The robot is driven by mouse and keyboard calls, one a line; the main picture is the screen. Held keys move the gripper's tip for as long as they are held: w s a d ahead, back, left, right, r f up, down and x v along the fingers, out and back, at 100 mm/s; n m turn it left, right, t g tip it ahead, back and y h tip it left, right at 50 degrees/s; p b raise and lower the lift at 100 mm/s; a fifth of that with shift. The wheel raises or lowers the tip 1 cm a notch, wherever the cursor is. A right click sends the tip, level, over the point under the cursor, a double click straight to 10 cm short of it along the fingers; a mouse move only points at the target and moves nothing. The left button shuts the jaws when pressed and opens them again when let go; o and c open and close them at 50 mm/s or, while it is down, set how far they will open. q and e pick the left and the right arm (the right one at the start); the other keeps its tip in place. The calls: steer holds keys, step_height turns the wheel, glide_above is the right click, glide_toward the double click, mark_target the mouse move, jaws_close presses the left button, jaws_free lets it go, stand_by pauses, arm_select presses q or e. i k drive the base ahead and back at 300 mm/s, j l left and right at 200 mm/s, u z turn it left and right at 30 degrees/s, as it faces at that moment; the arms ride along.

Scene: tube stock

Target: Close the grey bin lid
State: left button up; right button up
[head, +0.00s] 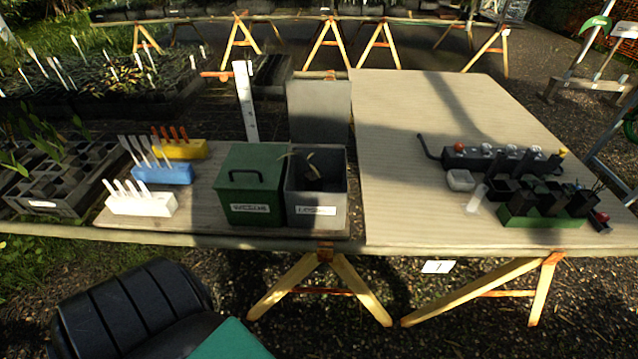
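The grey bin (333,203) stands on the table, right of the green bin (236,196). Its grey lid (320,106) stands upright at the back edge, so the bin is open. Some dark and pale plant bits show inside it, and a white label is on its front. Neither of my grippers shows in the head view.
White, blue and yellow blocks (162,174) holding sticks stand left of the bins. A power strip (500,160), a green tray (543,219) of dark pots and a small clear tube (477,198) lie at right. The board's middle is bare.

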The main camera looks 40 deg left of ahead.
mark_target(319, 110)
steer(key=u, duration=1.25)
steer(key=i+l+z, duration=0.2)
steer(key=l+z, duration=0.25)
steer(key=l, duration=0.15)
steer(key=i+l+z, duration=0.2)
steer(key=i+l, duration=0.05)
